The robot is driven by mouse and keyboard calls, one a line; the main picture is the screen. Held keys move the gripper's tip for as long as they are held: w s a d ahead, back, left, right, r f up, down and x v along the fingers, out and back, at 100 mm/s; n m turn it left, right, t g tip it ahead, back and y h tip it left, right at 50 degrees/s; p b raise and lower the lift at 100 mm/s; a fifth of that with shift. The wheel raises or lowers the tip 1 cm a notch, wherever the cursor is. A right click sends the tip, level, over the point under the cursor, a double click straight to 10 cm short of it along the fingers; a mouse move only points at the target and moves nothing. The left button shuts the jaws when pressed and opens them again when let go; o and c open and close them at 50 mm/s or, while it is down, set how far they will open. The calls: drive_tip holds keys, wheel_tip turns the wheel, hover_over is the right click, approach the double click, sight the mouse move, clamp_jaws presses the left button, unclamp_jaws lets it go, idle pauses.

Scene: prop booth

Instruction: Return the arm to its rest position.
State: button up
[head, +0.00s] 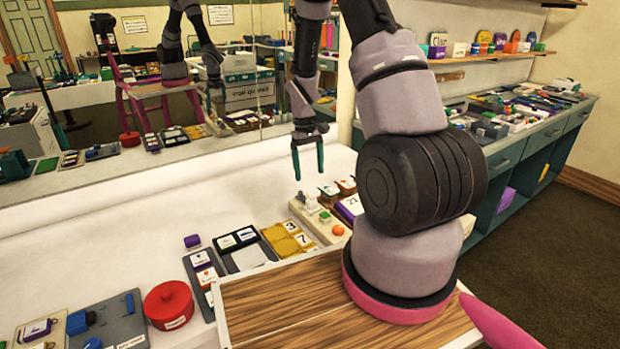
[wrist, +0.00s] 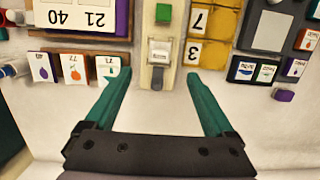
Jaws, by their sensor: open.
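My gripper (head: 307,158) hangs fingers-down over the white table (head: 130,205), beyond the row of small props. In the wrist view my gripper (wrist: 158,100) shows two green fingers spread apart with nothing between them. A beige board (wrist: 153,65) with a white block (wrist: 160,52) and a green block (wrist: 163,13) lies ahead of the fingertips. My arm rises from a pink base on the wooden top and bends over the table.
A red lidded pot (head: 169,305), a grey card tray (head: 203,270) and yellow number trays (head: 288,238) line the near edge. A purple block (head: 192,241) lies alone. The white table's far left is clear. A mirror (head: 130,90) stands behind; a cluttered counter (head: 530,125) is at right.

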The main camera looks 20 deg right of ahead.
idle(0.3)
drive_tip(key=s+a+r+m+t+y, duration=0.1)
drive_tip(key=s+a+r+m+t, duration=0.15)
drive_tip(key=r, duration=0.95)
drive_tip(key=s+a+r+m+t, duration=0.1)
drive_tip(key=s+r+t, duration=0.15)
drive_tip(key=r, duration=0.95)
drive_tip(key=s+a+r+m+t+y, duration=0.1)
drive_tip(key=s+a+r+m+t, duration=0.2)
drive_tip(key=s+r, duration=0.9)
drive_tip(key=s+a, duration=0.1)
drive_tip(key=s, duration=0.3)
drive_tip(key=shift+s+t, duration=0.2)
drive_tip(key=shift+t, duration=0.2)
